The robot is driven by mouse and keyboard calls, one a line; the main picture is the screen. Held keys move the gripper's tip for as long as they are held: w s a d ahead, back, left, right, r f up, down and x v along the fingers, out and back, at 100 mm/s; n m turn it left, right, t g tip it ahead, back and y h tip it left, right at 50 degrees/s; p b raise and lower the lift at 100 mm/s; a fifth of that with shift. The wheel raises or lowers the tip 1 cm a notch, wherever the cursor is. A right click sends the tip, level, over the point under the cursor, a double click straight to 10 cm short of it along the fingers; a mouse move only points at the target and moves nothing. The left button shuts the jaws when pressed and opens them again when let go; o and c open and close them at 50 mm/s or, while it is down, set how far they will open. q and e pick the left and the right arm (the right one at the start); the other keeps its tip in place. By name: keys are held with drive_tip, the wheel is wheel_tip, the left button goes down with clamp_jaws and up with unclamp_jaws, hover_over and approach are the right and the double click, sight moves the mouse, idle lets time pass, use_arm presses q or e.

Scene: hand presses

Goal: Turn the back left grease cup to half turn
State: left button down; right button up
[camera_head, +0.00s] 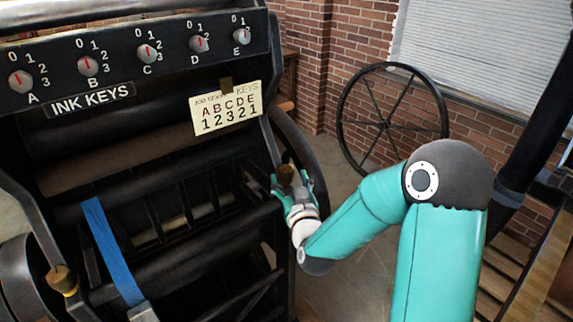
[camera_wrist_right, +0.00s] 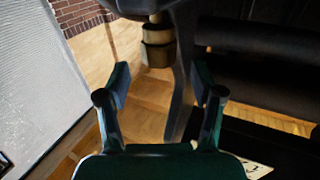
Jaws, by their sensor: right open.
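A dark brass grease cup (camera_head: 286,175) shows on the right-hand side of the press frame (camera_head: 268,140) in the head view. My right gripper (camera_head: 294,186) is open beside it. In the right wrist view, a stepped brass cup (camera_wrist_right: 157,50) sits a little beyond the open fingertips of my right gripper (camera_wrist_right: 160,80), between them in the picture and with nothing gripped. Another brass grease cup (camera_head: 62,278) sits on the press at lower left, with a yellow ring below it. I cannot tell which cup is the back left one. My left gripper is not in view.
The ink key panel (camera_head: 140,60) with several knobs runs across the top left. A card (camera_head: 226,108) reading ABCDE 12321 hangs below it. A blue strap (camera_head: 112,250) crosses the press. A spoked wheel (camera_head: 390,115) stands by the brick wall, with open floor before it.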

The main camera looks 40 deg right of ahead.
sight(286, 173)
drive_tip(key=shift+p+x, duration=0.3)
drive_tip(key=shift+x, duration=1.05)
